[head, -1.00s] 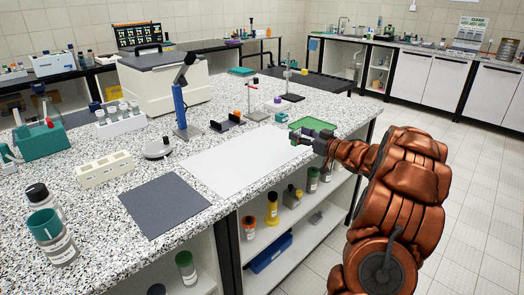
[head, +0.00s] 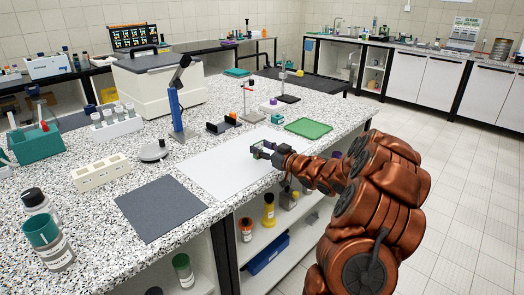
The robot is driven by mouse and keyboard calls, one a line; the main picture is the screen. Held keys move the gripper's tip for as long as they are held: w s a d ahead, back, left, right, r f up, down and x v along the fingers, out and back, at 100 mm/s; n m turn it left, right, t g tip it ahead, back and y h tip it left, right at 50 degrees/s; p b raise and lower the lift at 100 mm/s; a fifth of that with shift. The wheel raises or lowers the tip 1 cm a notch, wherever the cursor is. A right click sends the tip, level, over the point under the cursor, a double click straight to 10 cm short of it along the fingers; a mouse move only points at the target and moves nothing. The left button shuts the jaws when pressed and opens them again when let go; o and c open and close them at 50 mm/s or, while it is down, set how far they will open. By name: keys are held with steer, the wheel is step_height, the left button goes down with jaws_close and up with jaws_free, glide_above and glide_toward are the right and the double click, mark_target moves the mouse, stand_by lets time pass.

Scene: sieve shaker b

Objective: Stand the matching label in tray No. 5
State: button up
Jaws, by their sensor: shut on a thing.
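My gripper (head: 262,151) is over the white sheet (head: 208,164) on the speckled bench, near the sheet's right part. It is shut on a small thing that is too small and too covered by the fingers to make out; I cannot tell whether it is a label. A green tray (head: 309,128) lies flat on the bench behind and to the right of my gripper, apart from it. No number can be read on it. I cannot make out any label lettering in this view.
A dark grey mat (head: 160,208) lies left of the white sheet. A blue stand (head: 178,105), a black holder (head: 221,127) and a clamp stand (head: 250,108) stand behind it. A white rack (head: 101,172) is at left. Bottles stand on the shelf below.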

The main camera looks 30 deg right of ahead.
steer(key=shift+f, duration=0.5)
steer(key=shift+f, duration=0.1)
steer(key=o, duration=0.8)
